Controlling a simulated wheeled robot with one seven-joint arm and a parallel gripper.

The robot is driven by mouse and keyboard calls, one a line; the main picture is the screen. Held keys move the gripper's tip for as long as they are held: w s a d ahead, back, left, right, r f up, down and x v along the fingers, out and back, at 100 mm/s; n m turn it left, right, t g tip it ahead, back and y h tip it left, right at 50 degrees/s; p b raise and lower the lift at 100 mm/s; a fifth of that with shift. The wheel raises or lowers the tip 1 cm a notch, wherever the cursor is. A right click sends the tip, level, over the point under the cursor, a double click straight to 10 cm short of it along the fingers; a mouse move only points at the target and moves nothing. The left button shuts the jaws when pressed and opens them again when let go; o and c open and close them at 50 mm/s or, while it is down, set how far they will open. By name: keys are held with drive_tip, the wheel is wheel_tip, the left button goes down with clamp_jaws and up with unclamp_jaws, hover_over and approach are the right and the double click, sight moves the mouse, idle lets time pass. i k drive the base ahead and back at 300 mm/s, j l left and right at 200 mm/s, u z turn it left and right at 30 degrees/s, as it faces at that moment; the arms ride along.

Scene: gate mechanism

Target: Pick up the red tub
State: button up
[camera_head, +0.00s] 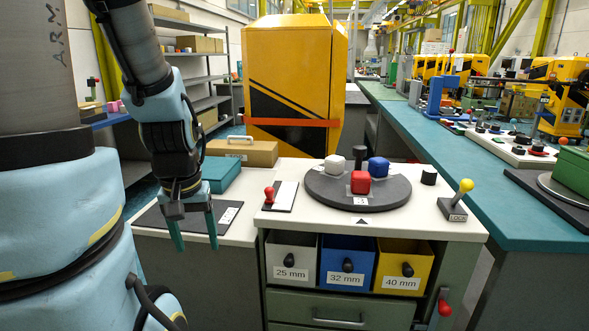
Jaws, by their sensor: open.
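The red tub (360,183) is a small rounded block-like piece near the front of a dark round turntable (325,192) on the white-topped cabinet. A white tub (335,164) stands behind it to the left and a blue tub (378,166) behind it to the right. A dark post (359,153) rises at the turntable's back. My gripper (197,247) hangs pointing down, open and empty, well left of the turntable, by the dark mat (165,220).
A red-knobbed lever (269,195) stands left of the turntable. A yellow-knobbed lever marked LOCK (459,200) and a black knob (428,177) are to its right. Below are grey (303,243), blue (330,242) and yellow (383,246) drawers. A teal box (220,173) sits behind my gripper.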

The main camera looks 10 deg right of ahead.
sight(361, 182)
drive_tip(key=l, duration=0.6)
drive_tip(key=k+l, duration=0.15)
drive_tip(key=l, duration=0.5)
drive_tip(key=l+u, duration=0.1)
drive_tip(key=l, duration=0.5)
drive_tip(key=k+l, duration=0.15)
drive_tip(key=l, duration=1.1)
drive_tip(key=k+l+u, duration=0.1)
drive_tip(key=l, duration=0.5)
drive_tip(key=u, duration=0.9)
drive_tip(key=k+l+u, duration=0.1)
drive_tip(key=u, duration=1.2)
drive_tip(key=k, duration=0.05)
